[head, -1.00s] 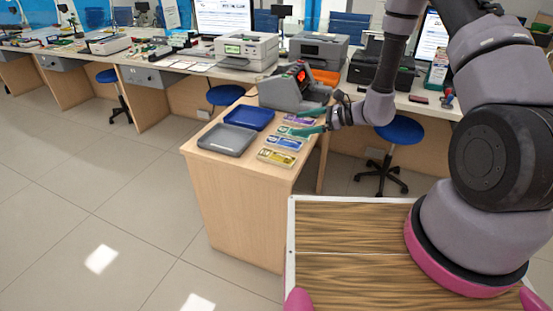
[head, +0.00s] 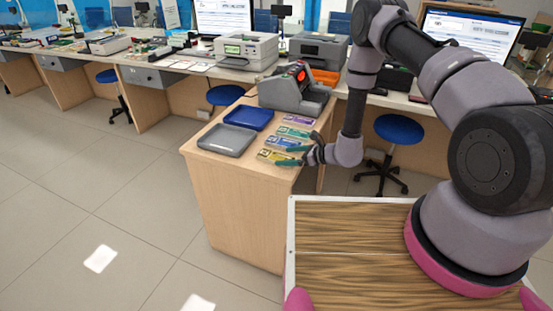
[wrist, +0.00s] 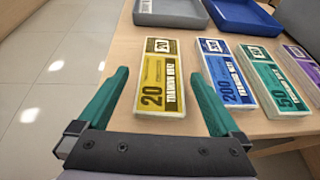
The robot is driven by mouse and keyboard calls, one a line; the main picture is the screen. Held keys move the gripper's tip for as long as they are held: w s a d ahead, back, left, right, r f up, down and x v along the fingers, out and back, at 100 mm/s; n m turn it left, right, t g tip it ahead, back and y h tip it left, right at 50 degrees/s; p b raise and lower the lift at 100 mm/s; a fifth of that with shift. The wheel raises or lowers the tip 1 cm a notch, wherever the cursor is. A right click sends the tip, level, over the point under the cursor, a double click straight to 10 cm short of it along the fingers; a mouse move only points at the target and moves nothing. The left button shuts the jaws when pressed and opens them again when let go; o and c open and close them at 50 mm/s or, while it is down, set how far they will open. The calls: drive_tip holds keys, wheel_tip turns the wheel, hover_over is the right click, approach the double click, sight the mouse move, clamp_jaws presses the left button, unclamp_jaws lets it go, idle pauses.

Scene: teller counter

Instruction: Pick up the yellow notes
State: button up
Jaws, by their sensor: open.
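The yellow notes (wrist: 160,82) are a flat bundle marked 20 on the wooden stand, near its edge. In the head view the yellow notes (head: 275,156) are the nearest of a row of bundles. My gripper (wrist: 162,92) has green fingers, spread wide and empty. In the wrist view the yellow notes lie ahead, between the two fingers and apart from both. In the head view my gripper (head: 294,155) is low over the row, at the right end of the yellow notes. I cannot tell its exact height.
Blue notes (wrist: 225,75) lie close right of the yellow ones, with green notes (wrist: 272,82) and purple notes (wrist: 303,62) beyond. A grey tray (head: 227,139), a blue tray (head: 249,119) and a grey counting machine (head: 297,92) share the stand (head: 232,185).

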sight(276, 156)
drive_tip(key=x, duration=0.3)
drive_tip(key=shift+w+a+f, duration=0.15)
drive_tip(key=shift+w, duration=0.05)
drive_tip(key=c, duration=1.3)
